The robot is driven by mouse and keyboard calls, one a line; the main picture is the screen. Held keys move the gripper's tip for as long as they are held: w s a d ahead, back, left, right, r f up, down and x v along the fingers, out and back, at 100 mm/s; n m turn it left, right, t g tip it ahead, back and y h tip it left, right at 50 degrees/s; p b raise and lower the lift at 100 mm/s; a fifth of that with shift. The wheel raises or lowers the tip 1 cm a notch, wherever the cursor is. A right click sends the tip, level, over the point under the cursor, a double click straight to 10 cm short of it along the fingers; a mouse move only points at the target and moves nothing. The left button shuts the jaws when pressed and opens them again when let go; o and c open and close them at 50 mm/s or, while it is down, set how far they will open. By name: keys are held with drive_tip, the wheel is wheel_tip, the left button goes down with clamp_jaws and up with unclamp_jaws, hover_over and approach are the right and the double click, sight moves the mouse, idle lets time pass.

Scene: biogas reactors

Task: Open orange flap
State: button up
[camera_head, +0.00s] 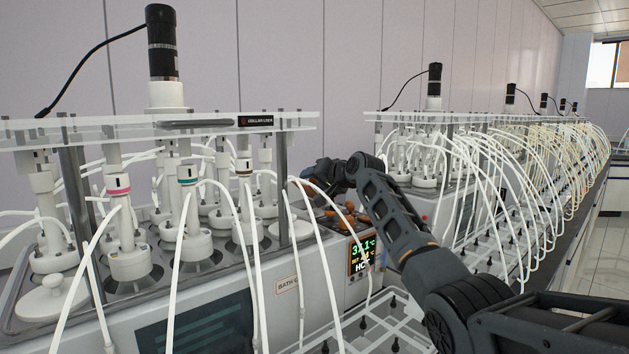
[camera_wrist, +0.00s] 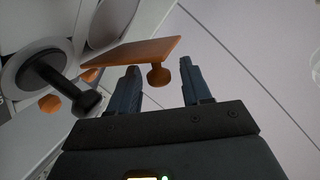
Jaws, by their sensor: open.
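The orange flap (camera_wrist: 135,50) shows in the wrist view as a thin plate, with a round orange knob (camera_wrist: 158,76) on a short stem at its right end. My gripper (camera_wrist: 160,67) is open, with one dark finger on each side of the knob. The knob sits near the fingertips; I cannot tell whether either finger touches it. In the head view my gripper (camera_head: 322,174) is small and partly behind white tubes, just above small orange parts (camera_head: 349,206) on the unit. The flap cannot be told apart from the other orange parts there.
A black knob (camera_wrist: 62,84) sticks out left of my fingers, with an orange round piece (camera_wrist: 50,104) beside it. White tubes (camera_head: 310,196) arch close to my gripper. A lit display (camera_head: 362,254) sits below. A pale, bare wall (camera_wrist: 245,60) lies to the right in the wrist view.

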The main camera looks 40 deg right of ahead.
drive_tip(key=shift+c, duration=0.3)
clamp_jaws()
drive_tip(key=shift+d, duration=0.1)
idle(0.4)
drive_tip(key=shift+d+r+m+y, duration=0.35)
drive_tip(key=shift+d+m+y, duration=0.15)
drive_tip(key=shift+d+m, duration=0.4)
drive_tip(key=shift+d+m+y, duration=0.4)
drive_tip(key=shift+d+m, duration=0.05)
drive_tip(key=shift+m, duration=0.25)
drive_tip(key=shift+w+d+f+m+y, duration=0.15)
drive_tip(key=shift+d+m+y, duration=0.65)
drive_tip(key=shift+d+m, duration=0.65)
